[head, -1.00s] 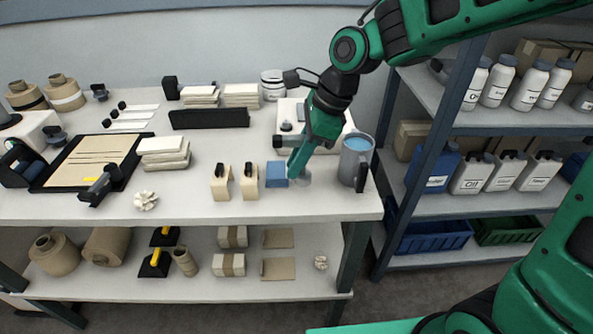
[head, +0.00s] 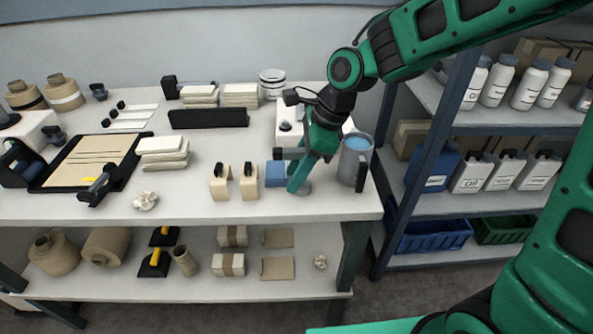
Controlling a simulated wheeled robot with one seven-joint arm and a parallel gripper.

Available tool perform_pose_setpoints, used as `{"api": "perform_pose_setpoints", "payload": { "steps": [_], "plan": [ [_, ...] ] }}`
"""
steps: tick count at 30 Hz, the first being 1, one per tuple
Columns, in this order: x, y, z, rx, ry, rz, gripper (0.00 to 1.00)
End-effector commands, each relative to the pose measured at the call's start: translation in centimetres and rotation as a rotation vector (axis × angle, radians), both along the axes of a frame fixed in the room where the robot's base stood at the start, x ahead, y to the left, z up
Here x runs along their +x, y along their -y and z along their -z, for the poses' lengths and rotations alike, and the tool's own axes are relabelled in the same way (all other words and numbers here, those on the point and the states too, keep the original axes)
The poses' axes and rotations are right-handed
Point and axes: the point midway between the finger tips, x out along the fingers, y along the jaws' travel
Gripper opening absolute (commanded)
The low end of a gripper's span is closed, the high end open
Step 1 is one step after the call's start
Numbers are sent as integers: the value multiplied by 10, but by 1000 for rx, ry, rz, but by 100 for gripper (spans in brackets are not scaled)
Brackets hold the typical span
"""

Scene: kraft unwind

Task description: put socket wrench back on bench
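My gripper (head: 298,188) is in the head view, pointing down over the front right part of the bench (head: 200,208). Its green fingertips are low, close to the bench top, between a blue block (head: 275,174) and a grey jug (head: 352,160) with blue contents. A small round grey item (head: 305,188) shows right at the fingertips; I cannot tell what it is or whether the fingers touch it. The fingers overlap in this view, so their opening is unclear. I cannot pick out a socket wrench; it may be hidden by the gripper or too small to tell.
Two tan blocks with black tops (head: 220,183) stand left of the blue block. A white device (head: 290,122) stands behind the gripper. A shelf rack (head: 470,207) with bottles is at the right. The bench front between the crumpled paper (head: 145,201) and tan blocks is clear.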

Motion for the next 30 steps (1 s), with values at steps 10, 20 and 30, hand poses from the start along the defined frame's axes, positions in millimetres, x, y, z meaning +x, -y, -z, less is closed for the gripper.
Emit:
{"api": "perform_pose_setpoints", "payload": {
  "steps": [10, 20, 30],
  "plan": [
    [1, 18, -46, 2, 7, 2, 34],
    [0, 41, -98, 1, 2, 2, 34],
    [-1, 46, -112, 1, 0, -1, 34]
  ]
}}
